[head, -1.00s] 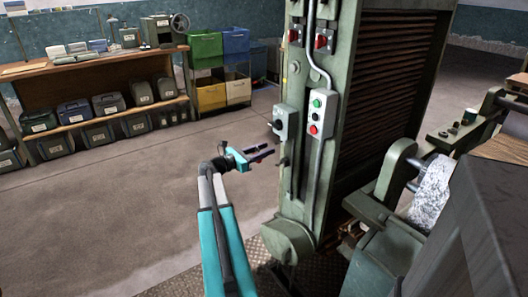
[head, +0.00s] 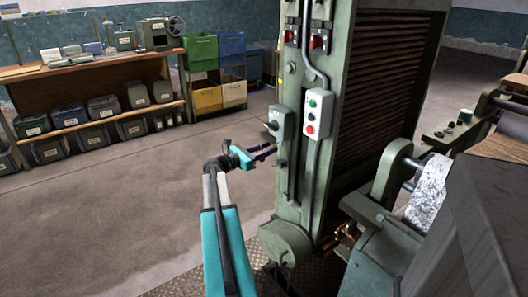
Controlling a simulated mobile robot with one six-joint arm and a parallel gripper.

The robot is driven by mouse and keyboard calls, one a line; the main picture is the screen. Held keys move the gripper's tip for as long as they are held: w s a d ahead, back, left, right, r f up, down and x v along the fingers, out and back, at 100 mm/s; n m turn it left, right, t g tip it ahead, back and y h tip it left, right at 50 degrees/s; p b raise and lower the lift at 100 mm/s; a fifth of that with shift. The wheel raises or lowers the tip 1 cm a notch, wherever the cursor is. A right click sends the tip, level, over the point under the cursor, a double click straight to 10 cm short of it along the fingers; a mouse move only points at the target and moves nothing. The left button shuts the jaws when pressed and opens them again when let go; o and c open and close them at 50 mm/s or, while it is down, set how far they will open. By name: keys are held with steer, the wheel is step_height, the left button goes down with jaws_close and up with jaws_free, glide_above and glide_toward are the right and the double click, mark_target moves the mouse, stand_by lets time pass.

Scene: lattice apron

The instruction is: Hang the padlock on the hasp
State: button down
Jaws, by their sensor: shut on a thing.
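My gripper (head: 268,151) is at mid-picture in the head view, at the end of my teal arm. Its dark fingers point right, at the green machine column (head: 292,190). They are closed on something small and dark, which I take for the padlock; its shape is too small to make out. The fingertips are just below and left of a grey switch box (head: 281,122) with a dark handle on the column's left face. I cannot make out the hasp for certain. I cannot tell whether the fingertips touch the column.
A control box (head: 318,113) with green and red buttons and a conduit are on the column's front. Machine rollers (head: 428,190) stand at right. A workbench (head: 85,62) with grey bins and coloured crates (head: 218,70) are at the back. The floor left of my arm is clear.

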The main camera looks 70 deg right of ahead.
mark_target(279, 144)
steer(key=shift+b+x, duration=0.4)
steer(key=shift+x, duration=1.35)
steer(key=shift+p+x, duration=0.55)
steer(key=shift+x, duration=1.05)
stand_by(0.4)
